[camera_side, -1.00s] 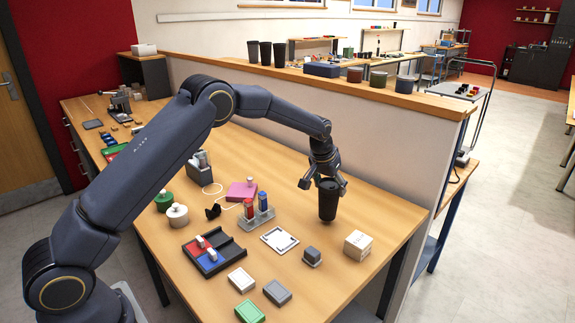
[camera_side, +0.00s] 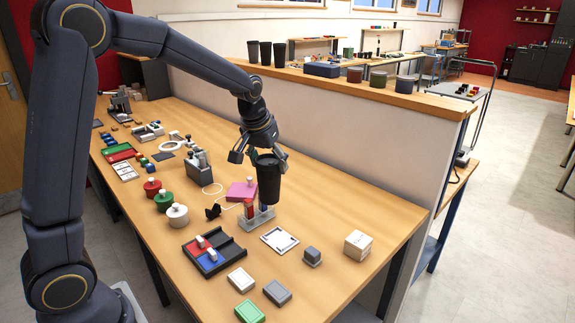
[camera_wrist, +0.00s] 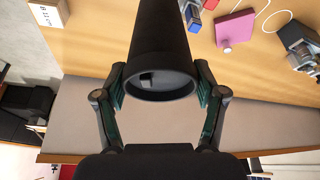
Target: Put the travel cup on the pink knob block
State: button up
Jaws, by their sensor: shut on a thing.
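The travel cup (camera_side: 268,182) is black and tall, held upright in the side view. My gripper (camera_side: 262,158) is shut on the cup near its rim and holds it above the table, at the right of the pink knob block. In the wrist view the cup (camera_wrist: 163,50) fills the upper middle, with my gripper's fingers (camera_wrist: 162,88) on both sides of it. The pink knob block (camera_side: 240,192) is a flat pink block with a pale knob, lying on the table. It also shows in the wrist view (camera_wrist: 236,28) at the upper right. The cup hides part of the holder behind it in the side view.
A grey holder (camera_side: 257,221) with a red tube stands close to the pink block. A black tray (camera_side: 229,243) with red and blue compartments lies in front. A partition (camera_side: 350,145) runs along the table's back. The table's right side has free room around a white box (camera_side: 357,244).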

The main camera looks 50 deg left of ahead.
jog(key=s+a+r+n+y, duration=0.1)
jog(key=s+a+n, duration=0.25)
jog(key=a, duration=0.45)
jog(key=s+a+r+n+y, duration=0.1)
jog(key=s+a+n, duration=0.1)
jog(key=s+a, duration=0.5)
jog(key=w+a+f, duration=0.8)
jog(key=w+f, duration=0.4)
jog(key=w, duration=0.2)
jog(key=shift+a+f+g, duration=0.15)
jog(key=shift+f+g, duration=0.2)
jog(key=shift+g, duration=0.05)
jog(key=shift+f+m, duration=0.1)
jog(key=shift+m, duration=0.15)
jog(key=o, duration=0.7)
jog(key=shift+f, duration=0.1)
jog(key=shift+o, duration=0.2)
